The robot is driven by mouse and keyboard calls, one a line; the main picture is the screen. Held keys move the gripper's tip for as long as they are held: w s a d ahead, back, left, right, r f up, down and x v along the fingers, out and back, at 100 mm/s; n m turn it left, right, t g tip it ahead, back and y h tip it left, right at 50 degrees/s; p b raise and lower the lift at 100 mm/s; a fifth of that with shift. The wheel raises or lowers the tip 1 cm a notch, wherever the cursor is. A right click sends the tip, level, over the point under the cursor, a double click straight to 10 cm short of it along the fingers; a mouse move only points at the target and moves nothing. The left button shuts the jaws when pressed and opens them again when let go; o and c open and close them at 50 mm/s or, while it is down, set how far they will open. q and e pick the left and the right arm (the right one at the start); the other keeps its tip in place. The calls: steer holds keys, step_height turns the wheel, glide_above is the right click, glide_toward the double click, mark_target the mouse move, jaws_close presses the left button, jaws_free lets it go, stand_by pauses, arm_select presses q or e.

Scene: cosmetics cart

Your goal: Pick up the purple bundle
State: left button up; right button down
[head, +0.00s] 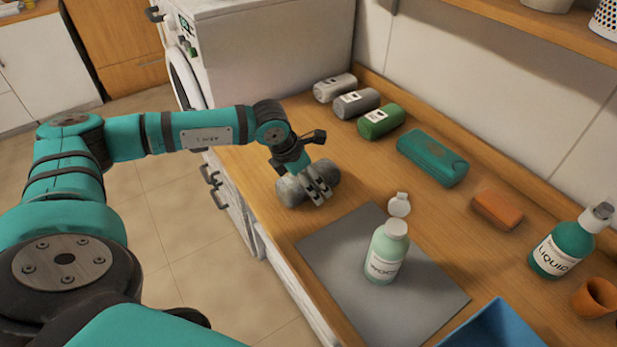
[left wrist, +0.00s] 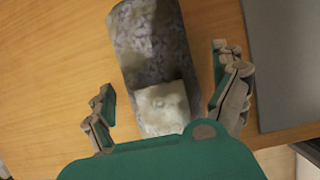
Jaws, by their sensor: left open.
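The purple bundle (head: 290,191) is a rolled, greyish-purple mottled cylinder lying on the wooden counter near its left edge. In the left wrist view the bundle (left wrist: 152,42) has a pale whitish patch at its near end. My left gripper (head: 317,192) is over the bundle and hides part of it in the head view. In the left wrist view my left gripper (left wrist: 164,76) is open, with one finger on each side of the bundle. A gap shows on the left side; I cannot tell whether the right finger touches. My right gripper is not in view.
A grey mat (head: 433,300) with a green-white bottle (head: 386,252) lies nearby; a white cap (head: 399,205) is beside the bottle. Several rolls, including a green one (head: 381,121), a teal case (head: 432,158) and an orange block (head: 497,209) line the wall side.

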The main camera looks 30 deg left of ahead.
arm_select(q)
steer(key=shift+w+f, duration=0.1)
steer(key=shift+f, duration=0.25)
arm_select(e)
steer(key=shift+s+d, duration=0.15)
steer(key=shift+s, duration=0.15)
arm_select(q)
steer(key=shift+c, duration=0.4)
steer(key=c, duration=1.4)
steer(key=shift+c, duration=0.3)
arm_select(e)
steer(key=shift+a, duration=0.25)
arm_select(q)
steer(key=shift+r, duration=0.1)
